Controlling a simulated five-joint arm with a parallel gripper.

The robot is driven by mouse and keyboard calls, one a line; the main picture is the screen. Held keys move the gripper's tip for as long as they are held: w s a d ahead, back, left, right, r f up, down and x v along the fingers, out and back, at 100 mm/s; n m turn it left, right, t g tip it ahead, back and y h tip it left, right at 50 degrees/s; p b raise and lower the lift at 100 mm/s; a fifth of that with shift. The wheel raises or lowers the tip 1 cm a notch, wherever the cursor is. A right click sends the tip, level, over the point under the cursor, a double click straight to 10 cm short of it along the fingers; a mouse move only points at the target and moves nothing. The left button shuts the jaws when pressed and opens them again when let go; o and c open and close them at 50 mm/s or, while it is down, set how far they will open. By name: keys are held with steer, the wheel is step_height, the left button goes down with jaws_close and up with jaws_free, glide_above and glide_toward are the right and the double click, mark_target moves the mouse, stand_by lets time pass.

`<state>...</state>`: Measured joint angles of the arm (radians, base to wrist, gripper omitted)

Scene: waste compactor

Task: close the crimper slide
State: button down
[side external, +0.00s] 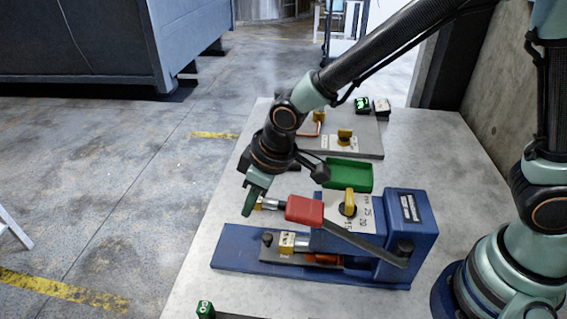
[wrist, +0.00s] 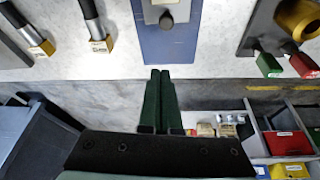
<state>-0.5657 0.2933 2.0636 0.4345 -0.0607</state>
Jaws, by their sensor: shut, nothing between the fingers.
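The blue crimper (side external: 412,225) stands on the table, with a red-handled lever (side external: 304,210) and a yellow knob (side external: 348,203) on top. Its blue base plate (side external: 236,250) reaches left and also shows in the wrist view (wrist: 185,48). A grey slide lies on this base, with a dark upright knob (side external: 267,239) at its left end; this knob appears top centre in the wrist view (wrist: 166,21). My gripper (side external: 248,236) is shut and empty, pointing down near the base's left end, left of the knob. In the wrist view its green fingertips (wrist: 160,72) are together, just below the base's edge.
A green tray (side external: 348,174) lies behind the crimper. A grey board (side external: 370,140) with yellow-marked fittings is farther back. A small green-topped item (side external: 205,309) is at the front. In the wrist view, bins with coloured items (wrist: 287,143) stand beyond the table edge.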

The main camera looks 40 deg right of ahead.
mark_target(267, 235)
steer(key=v, duration=0.4)
steer(key=c, duration=1.1)
jaws_free()
steer(key=shift+r, duration=0.2)
steer(key=o, duration=0.4)
steer(key=shift+w, duration=0.15)
steer(key=f+m+g+h, duration=0.1)
steer(key=f+g, duration=0.1)
steer(key=f, duration=0.1)
steer(key=f+g+h, duration=0.2)
steer(key=f, duration=0.2)
steer(key=f+m+g+h, duration=0.1)
steer(key=f+g, duration=0.2)
steer(key=shift+s+d+f+m+h, duration=0.25)
steer(key=shift+s+f+m+h, duration=0.05)
steer(key=shift+s+f, duration=0.1)
steer(key=shift+r, duration=0.1)
jaws_close()
